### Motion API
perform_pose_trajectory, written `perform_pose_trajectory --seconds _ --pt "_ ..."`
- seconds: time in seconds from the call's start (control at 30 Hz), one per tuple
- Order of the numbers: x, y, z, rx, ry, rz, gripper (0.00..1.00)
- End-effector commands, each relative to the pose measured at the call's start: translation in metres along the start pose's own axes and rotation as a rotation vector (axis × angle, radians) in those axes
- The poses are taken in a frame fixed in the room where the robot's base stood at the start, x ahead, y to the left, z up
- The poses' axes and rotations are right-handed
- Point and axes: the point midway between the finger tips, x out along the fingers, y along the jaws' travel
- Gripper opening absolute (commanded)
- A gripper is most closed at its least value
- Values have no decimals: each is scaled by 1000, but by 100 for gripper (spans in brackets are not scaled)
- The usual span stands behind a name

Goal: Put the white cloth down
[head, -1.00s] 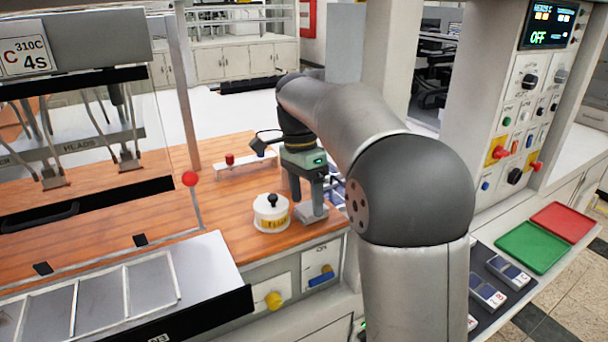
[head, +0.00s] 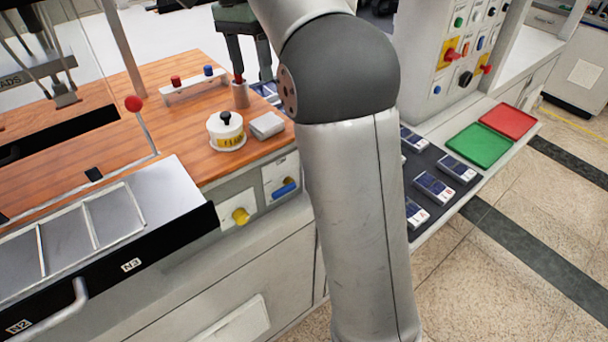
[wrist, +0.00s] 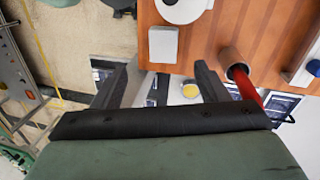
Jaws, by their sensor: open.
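The white cloth (head: 266,125), a small pale folded pad, lies flat on the wooden worktop near its front right edge. It also shows in the wrist view (wrist: 163,44). My gripper (head: 252,78) is open and empty, apart from the cloth and raised beyond it in the head view. In the wrist view, the fingers (wrist: 157,80) are spread wide with nothing gripped between them. My arm hides part of the gripper in the head view.
A white lidded pot (head: 226,133) stands left of the cloth. A small cup (head: 241,96) holding a red stick stands just behind the cloth, close to my gripper. A white rack (head: 195,87) with red and blue pieces is farther back. Green (head: 479,145) and red (head: 508,121) trays lie right.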

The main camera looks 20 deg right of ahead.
Motion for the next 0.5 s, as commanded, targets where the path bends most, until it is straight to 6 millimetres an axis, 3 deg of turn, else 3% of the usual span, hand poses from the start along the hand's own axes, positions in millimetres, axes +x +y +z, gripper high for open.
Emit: perform_pose_trajectory --seconds 0.17,0.27,0.5 --pt "45 42 16 -279 17 -52 67" --pt "85 73 29 -470 38 -89 67" --pt "199 157 69 -905 114 -154 67"
